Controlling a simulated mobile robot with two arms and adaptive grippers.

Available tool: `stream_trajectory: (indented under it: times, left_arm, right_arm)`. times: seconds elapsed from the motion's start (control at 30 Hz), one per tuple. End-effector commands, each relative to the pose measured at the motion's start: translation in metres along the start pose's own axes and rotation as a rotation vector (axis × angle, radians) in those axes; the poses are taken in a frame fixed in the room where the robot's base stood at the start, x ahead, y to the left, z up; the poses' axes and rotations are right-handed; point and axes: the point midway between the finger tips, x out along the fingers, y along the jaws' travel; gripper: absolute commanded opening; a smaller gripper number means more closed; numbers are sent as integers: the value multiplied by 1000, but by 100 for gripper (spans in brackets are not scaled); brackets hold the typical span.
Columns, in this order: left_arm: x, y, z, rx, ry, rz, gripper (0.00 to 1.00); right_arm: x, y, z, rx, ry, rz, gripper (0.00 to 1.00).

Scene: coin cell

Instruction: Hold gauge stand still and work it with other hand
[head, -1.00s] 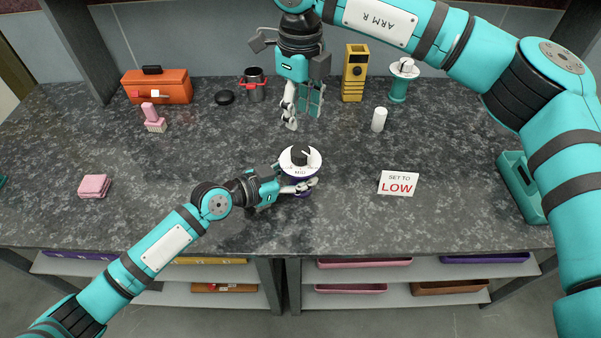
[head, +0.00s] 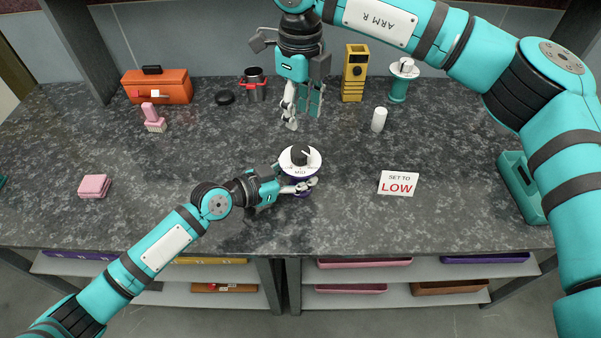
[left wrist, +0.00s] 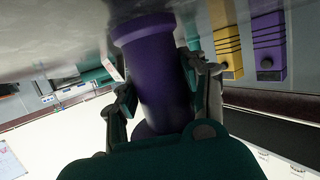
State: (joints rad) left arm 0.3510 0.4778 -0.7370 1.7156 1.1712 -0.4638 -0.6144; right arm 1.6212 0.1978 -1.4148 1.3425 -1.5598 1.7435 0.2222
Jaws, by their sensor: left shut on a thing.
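The gauge stand (head: 300,163) stands upright near the middle of the counter, with a purple post, a white dial on top and a black knob on the dial. My left gripper (head: 304,187) is shut on its purple post from the left. In the left wrist view the post (left wrist: 160,80) sits between the two fingers (left wrist: 160,95). My right gripper (head: 302,110) hangs behind the dial, apart from it, open and empty. A white sign (head: 398,184) reading "SET TO LOW" stands to the right. The small dial lettering is hard to read.
Along the back are an orange toolbox (head: 158,90), a dark pot (head: 254,88), a yellow device (head: 354,75) and a second, teal stand (head: 399,88). A white cylinder (head: 379,119) is nearer. The counter around the stand is clear.

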Motion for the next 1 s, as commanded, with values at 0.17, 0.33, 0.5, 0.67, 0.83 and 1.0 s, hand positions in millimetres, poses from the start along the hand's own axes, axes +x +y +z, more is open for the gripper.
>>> stream_trajectory:
  times: [0.17,0.33,0.5,0.67,0.83,1.0]
  left_arm:
    - [0,0,0,-1,-1,0,1]
    - [0,0,0,-1,-1,0,1]
    - [0,0,0,-1,-1,0,1]
    - [0,0,0,-1,-1,0,1]
    - [0,0,0,-1,-1,0,1]
    - [0,0,1,-1,-1,0,1]
  right_arm:
    - [-1,0,0,-44,0,0,61]
    - [-4,0,0,-275,0,0,63]
    - [-8,0,1,-650,1,0,63]
    - [-12,0,1,-990,1,0,63]
    - [-16,0,1,-1250,1,1,63]
    - [-16,0,1,-1375,2,2,63]
